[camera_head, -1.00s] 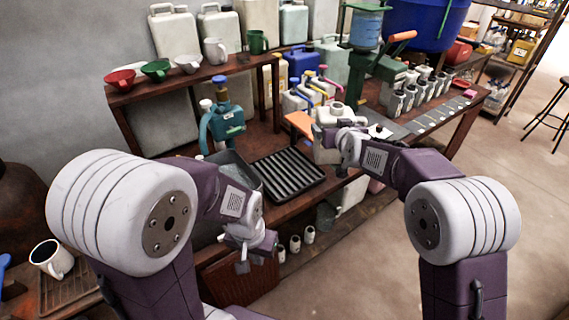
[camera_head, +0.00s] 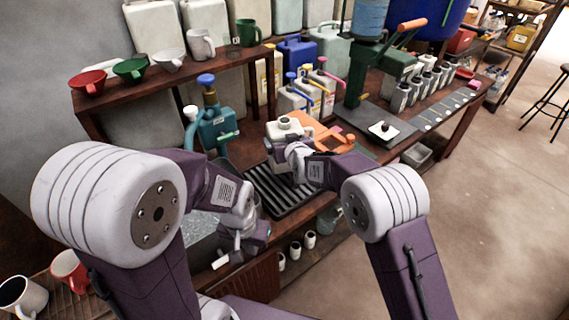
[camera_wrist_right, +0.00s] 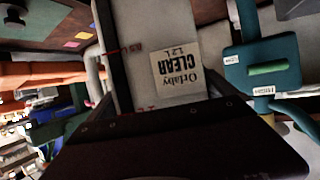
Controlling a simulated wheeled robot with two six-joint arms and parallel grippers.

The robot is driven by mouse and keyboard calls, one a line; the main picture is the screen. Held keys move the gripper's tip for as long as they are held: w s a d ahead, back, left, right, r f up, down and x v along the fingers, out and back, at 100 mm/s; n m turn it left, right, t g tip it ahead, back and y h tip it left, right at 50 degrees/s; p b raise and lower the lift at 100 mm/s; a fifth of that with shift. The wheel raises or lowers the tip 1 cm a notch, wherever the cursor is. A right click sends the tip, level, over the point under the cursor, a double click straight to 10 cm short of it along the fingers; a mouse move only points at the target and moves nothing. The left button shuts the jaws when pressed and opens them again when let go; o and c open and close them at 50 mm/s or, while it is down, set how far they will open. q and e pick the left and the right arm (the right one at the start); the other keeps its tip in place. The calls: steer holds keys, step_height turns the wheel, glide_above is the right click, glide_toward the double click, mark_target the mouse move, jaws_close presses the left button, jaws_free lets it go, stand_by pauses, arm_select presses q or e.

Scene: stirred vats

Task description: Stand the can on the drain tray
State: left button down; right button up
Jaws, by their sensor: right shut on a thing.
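The can (camera_head: 287,128) is white with a round cap. In the right wrist view the can (camera_wrist_right: 130,50) fills the space between the fingers, its label reading "CLEAR 1.2 L" upside down. My right gripper (camera_head: 284,150) is shut on it. The drain tray (camera_head: 268,197) is black and ribbed, on the bench in front. The can is over or at the tray's back right part; my wrist hides its base, so I cannot tell whether it touches. My left gripper (camera_head: 240,248) is open and empty, low in front of the bench, left of the tray.
Several small canisters (camera_head: 300,98) stand behind. A shelf with funnels (camera_head: 130,70) is at the back left.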

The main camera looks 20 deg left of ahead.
steer(key=shift+s+d+f, duration=0.1)
steer(key=shift+f, duration=0.8)
steer(key=shift+s+f, duration=0.15)
steer(key=shift+f, duration=0.1)
steer(key=shift+f+b, duration=0.3)
steer(key=shift+f, duration=1.65)
steer(key=shift+f, duration=0.1)
